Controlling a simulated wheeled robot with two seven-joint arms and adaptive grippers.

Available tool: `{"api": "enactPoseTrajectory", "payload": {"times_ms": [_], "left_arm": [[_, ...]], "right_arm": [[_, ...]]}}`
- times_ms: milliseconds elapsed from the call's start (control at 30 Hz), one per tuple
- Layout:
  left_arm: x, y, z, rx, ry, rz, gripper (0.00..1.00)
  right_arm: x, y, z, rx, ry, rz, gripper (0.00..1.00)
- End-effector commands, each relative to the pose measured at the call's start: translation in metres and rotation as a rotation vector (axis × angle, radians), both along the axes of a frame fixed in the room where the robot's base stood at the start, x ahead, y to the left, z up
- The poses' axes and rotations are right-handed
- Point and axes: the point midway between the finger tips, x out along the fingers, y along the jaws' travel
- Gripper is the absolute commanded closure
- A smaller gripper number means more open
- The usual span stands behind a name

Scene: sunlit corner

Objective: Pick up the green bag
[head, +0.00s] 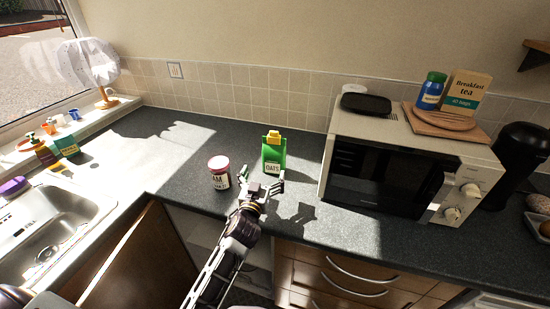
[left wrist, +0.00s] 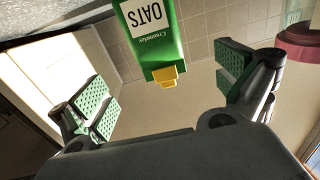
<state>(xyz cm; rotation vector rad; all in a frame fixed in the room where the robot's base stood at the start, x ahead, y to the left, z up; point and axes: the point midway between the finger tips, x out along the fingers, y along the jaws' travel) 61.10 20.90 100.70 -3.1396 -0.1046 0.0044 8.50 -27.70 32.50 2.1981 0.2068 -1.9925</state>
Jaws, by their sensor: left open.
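The green bag (head: 274,154) is labelled OATS, has a yellow top, and stands upright on the dark worktop near the tiled wall. My left gripper (head: 261,182) is open and empty just in front of it in the head view, apart from it. In the left wrist view, the bag (left wrist: 150,35) shows upside down between and beyond the two spread green-padded fingers of the gripper (left wrist: 165,90). Its lower part is cut off by the frame's top edge. My right gripper is in neither view.
A pink-lidded jar (head: 219,173) stands close to the left of the bag; part of it shows at the right edge of the wrist view (left wrist: 300,40). A microwave (head: 375,165) stands to the right. The sink (head: 45,225) is at the left.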

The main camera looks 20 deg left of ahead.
Motion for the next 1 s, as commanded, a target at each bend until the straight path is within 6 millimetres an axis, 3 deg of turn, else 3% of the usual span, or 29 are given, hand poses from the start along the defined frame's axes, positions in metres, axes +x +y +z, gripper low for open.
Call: {"api": "enactPoseTrajectory", "payload": {"times_ms": [467,1000], "left_arm": [[0.002,0.000,0.000,0.000,-0.001,0.000,0.00],[0.040,0.002,0.001,0.001,-0.002,0.000,0.00]], "right_arm": [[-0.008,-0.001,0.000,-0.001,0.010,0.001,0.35],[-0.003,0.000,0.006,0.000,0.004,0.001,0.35]]}}
